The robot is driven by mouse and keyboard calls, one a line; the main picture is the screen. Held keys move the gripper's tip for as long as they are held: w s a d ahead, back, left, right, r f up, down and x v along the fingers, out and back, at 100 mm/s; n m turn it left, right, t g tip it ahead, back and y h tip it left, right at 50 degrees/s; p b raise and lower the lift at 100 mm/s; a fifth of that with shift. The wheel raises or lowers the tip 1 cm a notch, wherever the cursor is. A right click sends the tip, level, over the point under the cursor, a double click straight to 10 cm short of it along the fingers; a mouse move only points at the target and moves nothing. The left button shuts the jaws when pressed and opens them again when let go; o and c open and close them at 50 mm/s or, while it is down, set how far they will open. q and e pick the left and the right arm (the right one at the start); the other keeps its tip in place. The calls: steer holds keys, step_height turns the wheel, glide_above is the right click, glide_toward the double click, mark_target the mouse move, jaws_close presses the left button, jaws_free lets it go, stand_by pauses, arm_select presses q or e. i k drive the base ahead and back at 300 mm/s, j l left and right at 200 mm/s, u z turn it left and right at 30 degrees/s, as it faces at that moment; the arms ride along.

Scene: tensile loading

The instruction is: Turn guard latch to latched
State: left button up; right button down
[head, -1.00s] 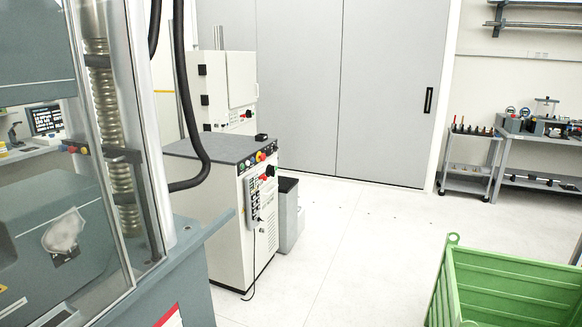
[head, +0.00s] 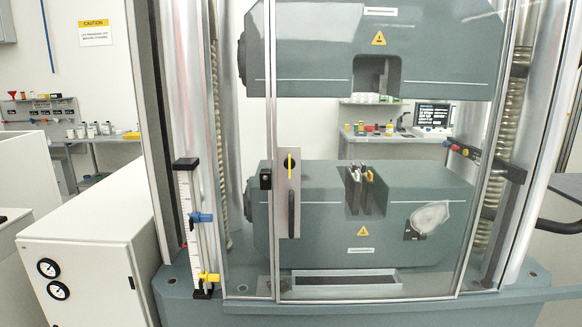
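The guard latch (head: 289,166) is a thin yellow lever standing upright over a dark round hub. It sits at the top of a grey metal plate (head: 283,215) on the clear guard door of the testing machine. A dark vertical handle (head: 291,214) is lower on the same plate. Neither of my grippers is in view.
Behind the guard are the upper grey crosshead (head: 450,55) and lower grey block (head: 320,225). A scale post with blue and yellow clamps (head: 208,278) stands left of the door. A white cabinet with gauges (head: 100,265) is at lower left.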

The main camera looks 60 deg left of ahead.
mark_target(289, 162)
steer(key=i+u, duration=0.15)
steer(key=u, duration=2)
